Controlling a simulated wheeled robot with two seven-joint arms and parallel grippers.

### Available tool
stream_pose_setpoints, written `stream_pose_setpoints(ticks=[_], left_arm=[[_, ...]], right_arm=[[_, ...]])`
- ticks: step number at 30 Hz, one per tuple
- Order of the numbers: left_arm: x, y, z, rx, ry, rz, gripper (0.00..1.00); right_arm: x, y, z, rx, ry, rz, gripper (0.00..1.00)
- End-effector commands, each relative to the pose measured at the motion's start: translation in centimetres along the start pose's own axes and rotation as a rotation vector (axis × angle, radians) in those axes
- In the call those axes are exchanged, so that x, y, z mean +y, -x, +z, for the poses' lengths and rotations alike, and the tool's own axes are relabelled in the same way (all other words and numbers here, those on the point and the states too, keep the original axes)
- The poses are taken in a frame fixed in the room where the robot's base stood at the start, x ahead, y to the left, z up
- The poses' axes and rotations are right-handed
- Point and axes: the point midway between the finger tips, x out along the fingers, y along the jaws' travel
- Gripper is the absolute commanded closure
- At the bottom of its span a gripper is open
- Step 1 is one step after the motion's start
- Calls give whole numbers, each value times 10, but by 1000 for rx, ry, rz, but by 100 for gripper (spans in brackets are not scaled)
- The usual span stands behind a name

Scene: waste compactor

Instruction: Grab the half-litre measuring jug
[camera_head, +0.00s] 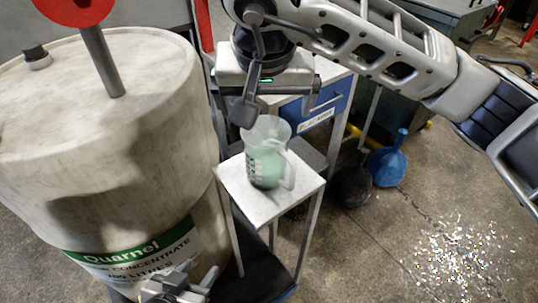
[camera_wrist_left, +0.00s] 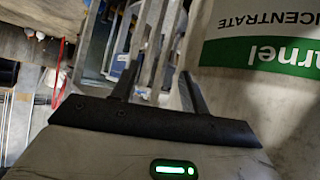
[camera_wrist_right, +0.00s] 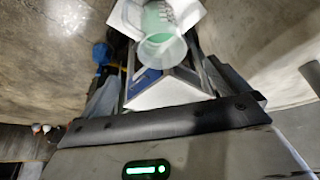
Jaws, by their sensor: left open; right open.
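The measuring jug (camera_head: 265,166) is translucent, with dark markings, pale green contents and a handle on its right side. It stands upright on a small white-topped stand (camera_head: 240,197). My right gripper (camera_head: 279,103) is open and empty, above and just behind the jug, apart from it as far as I can tell. The right wrist view shows the jug (camera_wrist_right: 158,38) beyond the fingers, its open mouth towards the camera. My left gripper (camera_head: 182,286) is low in front of the drum, partly cut off by the frame; the left wrist view shows its fingers (camera_wrist_left: 157,88) apart and empty.
A large pale drum (camera_head: 95,140) labelled Quarnel fills the left, close to the stand. A blue-fronted unit (camera_head: 325,106) is behind the jug. A blue container (camera_head: 388,165) and a dark round object (camera_head: 352,187) are on the floor. Glittering bits (camera_head: 465,255) lie at right.

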Motion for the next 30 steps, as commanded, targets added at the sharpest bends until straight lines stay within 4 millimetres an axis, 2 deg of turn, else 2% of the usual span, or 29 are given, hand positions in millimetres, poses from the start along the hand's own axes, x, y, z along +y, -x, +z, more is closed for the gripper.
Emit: stream_pose_setpoints(ticks=[6, 10, 19, 27, 30], left_arm=[[0, 3, 0, -11, -6, -3, 55], [-1, 4, 3, -21, -10, -5, 55], [-2, 5, 3, -26, -22, -6, 55], [-3, 6, 3, -31, -25, -7, 55], [-3, 6, 5, -34, -26, -8, 55]], right_arm=[[0, -48, 2, -11, -3, -1, 0], [0, -73, 2, -10, -3, -2, 0], [-1, -98, 2, -7, -2, -4, 0], [-2, -137, 2, -8, -4, -5, 0], [-1, -144, 2, -7, -3, -5, 0]])
